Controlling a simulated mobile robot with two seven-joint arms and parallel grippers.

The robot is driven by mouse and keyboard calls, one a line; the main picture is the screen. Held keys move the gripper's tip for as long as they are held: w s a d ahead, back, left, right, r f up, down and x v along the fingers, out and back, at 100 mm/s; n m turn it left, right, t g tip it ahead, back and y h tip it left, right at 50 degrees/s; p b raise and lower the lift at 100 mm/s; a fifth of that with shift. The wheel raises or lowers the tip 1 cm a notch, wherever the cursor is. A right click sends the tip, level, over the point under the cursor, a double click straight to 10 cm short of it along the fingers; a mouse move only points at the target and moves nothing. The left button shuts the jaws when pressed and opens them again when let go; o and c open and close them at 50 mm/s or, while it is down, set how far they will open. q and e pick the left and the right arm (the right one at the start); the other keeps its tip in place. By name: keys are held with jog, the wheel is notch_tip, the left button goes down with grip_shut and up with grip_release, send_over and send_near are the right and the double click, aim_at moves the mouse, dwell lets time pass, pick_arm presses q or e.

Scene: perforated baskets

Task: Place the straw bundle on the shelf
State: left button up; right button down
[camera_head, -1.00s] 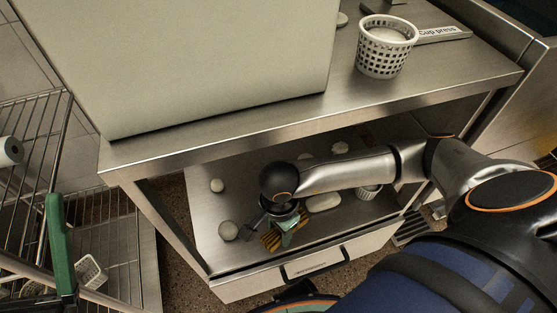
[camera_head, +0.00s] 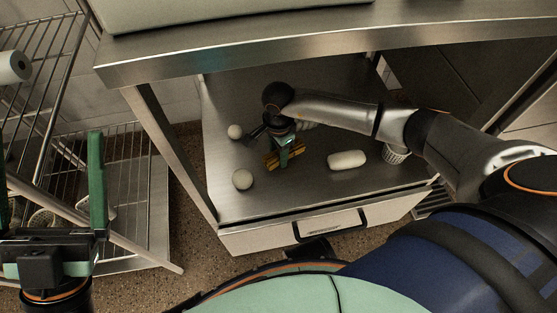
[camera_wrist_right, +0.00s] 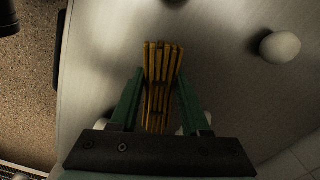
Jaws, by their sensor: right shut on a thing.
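The straw bundle (camera_wrist_right: 160,75) is a set of yellow sticks, seen between the green fingers of my right gripper (camera_wrist_right: 159,80) in the right wrist view. In the head view the bundle (camera_head: 271,160) shows as yellow ends beside my right gripper (camera_head: 286,157), which is shut on it. It is over the left part of the steel lower shelf (camera_head: 310,195); I cannot tell whether it touches the surface. My left gripper (camera_head: 50,150) is at the lower left of the head view, its fingers wide apart and nothing between them, in front of the wire rack.
Two round pale lumps (camera_head: 242,179) (camera_head: 235,131) lie left of the bundle and a long pale one (camera_head: 347,160) lies right. A white perforated basket (camera_head: 396,155) stands farther right. The steel tabletop (camera_head: 230,55) overhangs the shelf. A wire rack (camera_head: 135,150) is at left.

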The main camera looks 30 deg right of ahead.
pick_arm(q)
jog(key=shift+w+d+f+b, duration=0.15)
jog(key=shift+f+b, duration=0.15)
jog(key=shift+f, duration=0.6)
pick_arm(e)
jog(key=shift+s+f, duration=0.1)
jog(key=shift+f, duration=1.1)
jog(key=shift+f, duration=0.25)
jog(key=shift+c, duration=1.9)
grip_release()
jog(key=shift+r, duration=0.1)
pick_arm(q)
jog(key=shift+f, duration=0.1)
notch_tip(320, 180, up, 6)
jog(key=p, duration=0.5)
jog(key=shift+s+a+n, duration=0.2)
jog(key=shift+a+n, duration=0.1)
jog(key=shift+a, duration=0.1)
pick_arm(e)
notch_tip(320, 180, up, 12)
jog(key=shift+r, duration=0.15)
